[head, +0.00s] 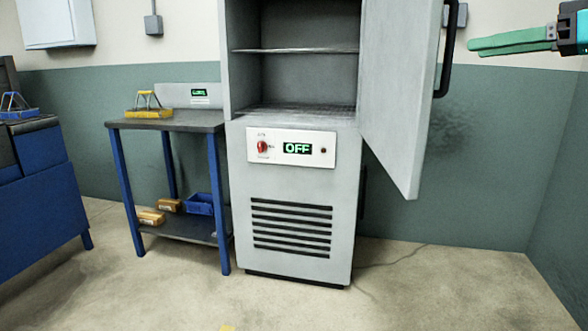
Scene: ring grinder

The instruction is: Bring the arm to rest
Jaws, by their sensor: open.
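My gripper (476,47) is at the top right of the head view, with its long green fingers pointing left. The fingers are open and nothing shows between them. They are in the air to the right of the cabinet's open door (397,95), apart from it in the picture. The rest of my arm is cut off by the right edge of the view.
A grey cabinet (292,205) with empty shelves and a display reading OFF stands in the middle. Left of it is a blue-legged table (170,122) with a yellow-handled carrier (149,112). A blue bench (38,190) stands at far left. Floor at front right is clear.

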